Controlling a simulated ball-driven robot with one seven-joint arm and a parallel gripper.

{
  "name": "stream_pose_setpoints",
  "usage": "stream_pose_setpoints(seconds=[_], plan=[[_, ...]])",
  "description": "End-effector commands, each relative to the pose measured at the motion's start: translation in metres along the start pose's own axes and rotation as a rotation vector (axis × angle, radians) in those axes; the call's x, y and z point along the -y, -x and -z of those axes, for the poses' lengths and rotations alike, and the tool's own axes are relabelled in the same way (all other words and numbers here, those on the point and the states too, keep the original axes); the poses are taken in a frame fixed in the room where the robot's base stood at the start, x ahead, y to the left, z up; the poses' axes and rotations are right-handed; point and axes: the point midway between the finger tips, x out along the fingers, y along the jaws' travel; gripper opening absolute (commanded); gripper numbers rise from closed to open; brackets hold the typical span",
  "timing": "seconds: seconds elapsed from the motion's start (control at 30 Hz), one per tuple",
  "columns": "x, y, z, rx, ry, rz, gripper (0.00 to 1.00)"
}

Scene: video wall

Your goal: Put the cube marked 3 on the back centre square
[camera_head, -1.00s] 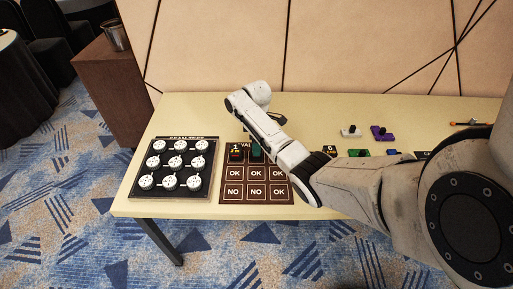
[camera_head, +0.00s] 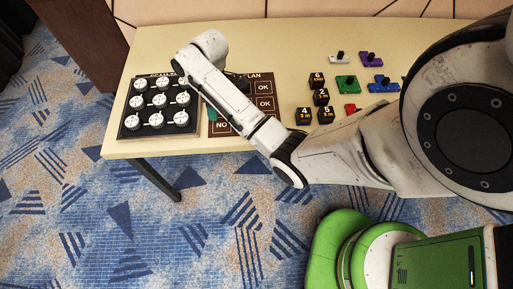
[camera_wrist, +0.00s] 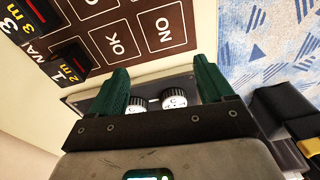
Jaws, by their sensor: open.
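The cube marked 3 (camera_wrist: 22,22) is dark with "3 m" in yellow. It stands at the upper left edge of the wrist view, partly cut off, in the board's back row beside the cube marked 1 (camera_wrist: 68,66). It appears to be on the back centre square, but its base is not fully visible. My gripper (camera_wrist: 161,66) has green fingers spread apart with nothing between them. It is clear of both cubes, toward the board's left side.
A black panel with several white round knobs (camera_head: 158,119) lies left of the board. Several dark numbered cubes (camera_head: 321,97) stand right of it. Green (camera_head: 347,84), purple (camera_head: 371,58) and blue (camera_head: 383,84) pieces lie farther right. The table's front edge is close.

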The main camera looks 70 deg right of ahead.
Motion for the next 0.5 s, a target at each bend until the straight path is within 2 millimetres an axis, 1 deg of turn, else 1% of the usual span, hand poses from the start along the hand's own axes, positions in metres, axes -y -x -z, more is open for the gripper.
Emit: stream_pose_setpoints(seconds=[0.03, 0.07, 0.1, 0.13, 0.17, 0.2, 0.27, 0.3, 0.33, 0.4, 0.5], plan=[[0.036, -0.013, 0.003, -0.011, -0.015, 0.013, 0.81], [0.054, -0.018, 0.003, -0.016, -0.032, 0.016, 0.81], [0.077, -0.024, 0.000, -0.020, -0.055, 0.020, 0.81], [0.094, -0.027, -0.003, -0.022, -0.073, 0.022, 0.81], [0.110, -0.030, -0.007, -0.023, -0.092, 0.023, 0.81], [0.130, -0.033, -0.015, -0.023, -0.116, 0.024, 0.81], [0.158, -0.036, -0.029, -0.021, -0.154, 0.021, 0.81], [0.174, -0.036, -0.040, -0.019, -0.181, 0.016, 0.81], [0.185, -0.035, -0.049, -0.016, -0.200, 0.012, 0.81], [0.205, -0.031, -0.071, -0.009, -0.240, -0.003, 0.81], [0.225, -0.022, -0.100, -0.001, -0.289, -0.031, 0.81]])
